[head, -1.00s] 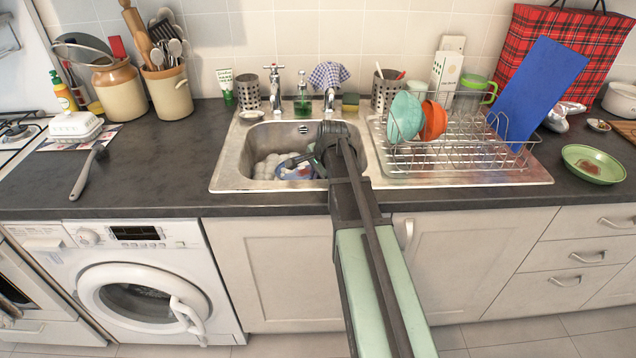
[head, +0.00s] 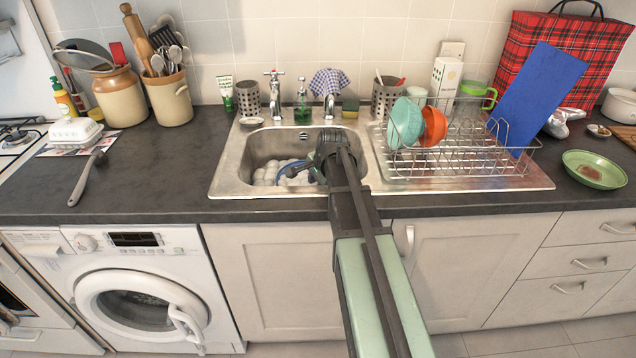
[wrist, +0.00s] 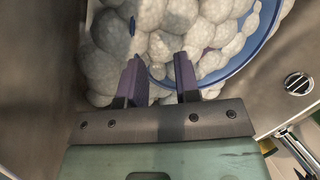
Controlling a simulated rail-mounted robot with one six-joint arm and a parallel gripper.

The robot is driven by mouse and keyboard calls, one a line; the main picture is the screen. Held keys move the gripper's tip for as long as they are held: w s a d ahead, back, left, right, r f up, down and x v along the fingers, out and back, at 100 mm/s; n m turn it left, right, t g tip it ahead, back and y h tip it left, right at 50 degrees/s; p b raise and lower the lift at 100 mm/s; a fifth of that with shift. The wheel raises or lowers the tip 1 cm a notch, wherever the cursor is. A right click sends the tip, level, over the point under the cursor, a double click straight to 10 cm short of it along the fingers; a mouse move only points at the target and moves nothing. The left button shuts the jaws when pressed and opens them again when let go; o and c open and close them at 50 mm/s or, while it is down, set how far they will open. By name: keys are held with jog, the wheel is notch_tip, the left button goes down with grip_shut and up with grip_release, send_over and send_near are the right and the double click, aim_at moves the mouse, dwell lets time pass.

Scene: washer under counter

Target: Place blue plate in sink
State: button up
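The blue plate (head: 281,173) is inside the sink (head: 237,186), sunk among white suds, so only part of its blue rim shows in the head view. In the wrist view a blue curved rim (wrist: 247,66) runs through the white foam and passes near and under the right finger. Most of the plate's face is covered by foam. My gripper (wrist: 158,82) reaches down into the sink basin, its two dark fingers spread apart with foam and a bit of rim showing between them. In the head view my gripper (head: 297,169) is small and partly hidden by the wrist.
Taps (head: 275,92) and a cloth-draped spout (head: 329,88) stand behind the basin. A wire dish rack (head: 455,165) with bowls and a blue board (head: 540,90) is to the right. Counter left of the sink (head: 150,170) is mostly clear.

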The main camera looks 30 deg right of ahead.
jog(key=shift+r+p, duration=0.4)
jog(key=a+p+v, duration=0.1)
jog(key=p+v, duration=1.1)
jog(key=s+a+n, duration=0.1)
jog(key=a+n, duration=0.1)
jog(key=a, duration=0.1)
jog(key=s+a+n+g, duration=0.1)
jog(key=s+a+n, duration=0.1)
jog(key=a, duration=0.1)
jog(key=s+a+n, duration=0.1)
jog(key=a+n, duration=0.1)
jog(key=a, duration=0.1)
jog(key=shift+s+a+f+g, duration=0.1)
jog(key=shift+s+a+g, duration=0.2)
jog(key=shift+a, duration=0.05)
jog(key=s+a+n+g, duration=0.2)
jog(key=s+a+n, duration=0.8)
jog(key=a, duration=0.2)
jog(key=shift+s+a+f+n+h, duration=0.2)
jog(key=shift+a+n+h, duration=0.1)
jog(key=shift+a+h, duration=0.1)
